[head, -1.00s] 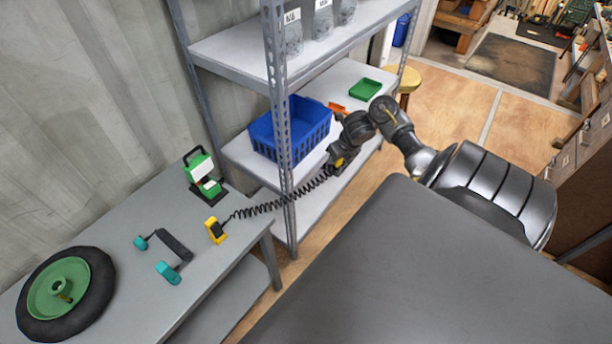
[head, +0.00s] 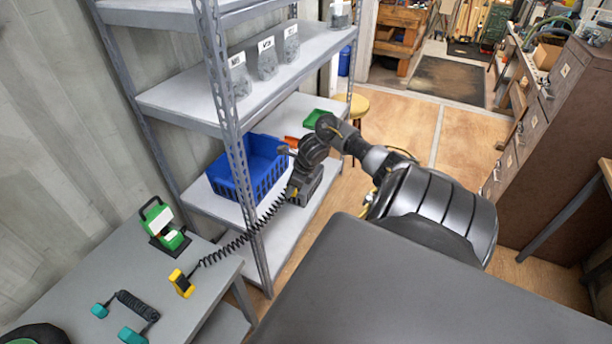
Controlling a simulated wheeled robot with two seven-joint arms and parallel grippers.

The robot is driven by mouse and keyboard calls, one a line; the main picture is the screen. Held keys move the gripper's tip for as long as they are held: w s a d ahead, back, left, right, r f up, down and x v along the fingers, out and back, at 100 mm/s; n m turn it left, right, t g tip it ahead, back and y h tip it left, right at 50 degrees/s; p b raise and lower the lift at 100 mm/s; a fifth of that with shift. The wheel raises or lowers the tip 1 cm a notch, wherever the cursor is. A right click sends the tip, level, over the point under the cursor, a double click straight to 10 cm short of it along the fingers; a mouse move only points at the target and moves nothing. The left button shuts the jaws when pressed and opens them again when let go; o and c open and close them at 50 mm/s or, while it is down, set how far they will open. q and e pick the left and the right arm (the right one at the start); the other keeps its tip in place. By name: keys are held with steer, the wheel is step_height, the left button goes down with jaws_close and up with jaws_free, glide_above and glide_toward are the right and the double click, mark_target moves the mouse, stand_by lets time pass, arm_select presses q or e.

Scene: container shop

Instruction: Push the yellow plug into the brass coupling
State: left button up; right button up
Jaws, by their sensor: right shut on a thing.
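My right gripper (head: 294,191) is over the middle shelf level of the metal rack, to the right of the blue crate. It is shut on the end of a black coiled cord (head: 236,243). A small yellow bit shows there, which looks like the yellow plug, mostly hidden by the gripper. The cord runs down left to a yellow block (head: 182,284) standing on the grey table. I cannot make out the brass coupling. My left gripper is out of view.
A blue crate (head: 222,176), an orange item and a green tray (head: 318,117) are on the shelf (head: 262,238). The rack post (head: 235,140) stands left of my arm. A green device (head: 160,224) and a teal-ended black piece (head: 137,305) are on the table (head: 205,315).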

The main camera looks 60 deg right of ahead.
steer(key=w+a+r+n+g+y, duration=0.2)
steer(key=a+r+n, duration=0.4)
steer(key=a, duration=0.5)
steer(key=w+a+r+n+g+y, duration=0.1)
steer(key=w+a+r+n, duration=0.2)
steer(key=a+r+n, duration=0.5)
steer(key=s+a+r+n+g+h, duration=0.1)
steer(key=s+a+r+n+g, duration=0.2)
steer(key=a, duration=0.9)
steer(key=s+a+r+n, duration=0.15)
steer(key=a+n, duration=0.35)
steer(key=a, duration=0.7)
steer(key=s+a+r+n+g+h, duration=0.1)
steer(key=s+a+r+n+g, duration=0.2)
steer(key=a, duration=0.9)
steer(key=s+a+n+h, duration=0.2)
steer(key=s+n, duration=0.2)
steer(key=n, duration=0.2)
steer(key=d+f+b, duration=0.2)
steer(key=f+b, duration=0.5)
steer(key=f, duration=0.1)
steer(key=d+f+n+b, duration=0.1)
steer(key=d+f+b, duration=0.2)
steer(key=f+b, duration=0.4)
steer(key=shift+w+f+n, duration=0.15)
steer(key=shift+f+n, duration=0.15)
steer(key=shift+f, duration=0.2)
